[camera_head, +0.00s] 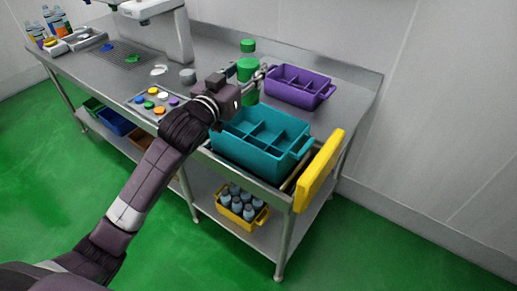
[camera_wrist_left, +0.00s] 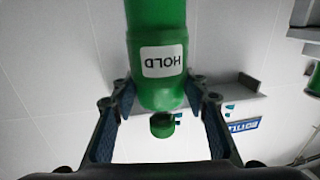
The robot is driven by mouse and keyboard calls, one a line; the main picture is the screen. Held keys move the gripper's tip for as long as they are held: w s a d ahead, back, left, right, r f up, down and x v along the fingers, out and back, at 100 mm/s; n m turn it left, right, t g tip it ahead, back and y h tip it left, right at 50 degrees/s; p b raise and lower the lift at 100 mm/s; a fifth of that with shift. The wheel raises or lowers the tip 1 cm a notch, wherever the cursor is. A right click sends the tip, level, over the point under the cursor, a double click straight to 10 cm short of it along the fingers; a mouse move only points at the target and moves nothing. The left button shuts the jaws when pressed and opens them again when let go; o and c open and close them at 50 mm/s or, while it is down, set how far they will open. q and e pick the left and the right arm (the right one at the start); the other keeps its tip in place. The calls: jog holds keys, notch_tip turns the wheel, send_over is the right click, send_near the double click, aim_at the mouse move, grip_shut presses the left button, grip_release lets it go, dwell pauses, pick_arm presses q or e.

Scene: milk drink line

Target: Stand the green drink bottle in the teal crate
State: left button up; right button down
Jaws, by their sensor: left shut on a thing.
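The green drink bottle (camera_head: 247,69) is upright in the head view, behind the back left edge of the teal crate as seen there. My left gripper (camera_head: 254,84) is shut on it. In the wrist view, the bottle (camera_wrist_left: 158,30) sits between the fingers of my left gripper (camera_wrist_left: 163,95), with a white HOLD label upside down and a smaller green cap-like part (camera_wrist_left: 162,126) beyond its rounded end. The teal crate (camera_head: 239,149) has several compartments, and those I see look empty. The bottle's base is hidden, so I cannot tell its height above the bench.
A purple divided crate (camera_head: 298,101) stands behind the teal crate. A yellow part (camera_head: 320,171) is at the bench's right end. A tray of coloured caps (camera_head: 143,104) lies left of my arm. A yellow crate of bottles (camera_head: 237,220) is on the lower shelf.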

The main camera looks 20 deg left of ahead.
pick_arm(q)
jog(key=shift+w+a+r, duration=0.1)
jog(key=shift+w+r, duration=0.1)
jog(key=shift+r, duration=0.1)
jog(key=shift+f, duration=0.35)
notch_tip(320, 180, down, 19)
jog(key=p, duration=0.1)
pick_arm(e)
jog(key=shift+w+a+r, duration=0.3)
jog(key=shift+r, duration=0.25)
pick_arm(q)
jog(key=shift+r, duration=0.1)
jog(key=shift+f+b, duration=0.3)
jog(key=shift+f, duration=0.35)
pick_arm(e)
jog(key=shift+f, duration=0.4)
pick_arm(q)
jog(key=shift+s, duration=0.1)
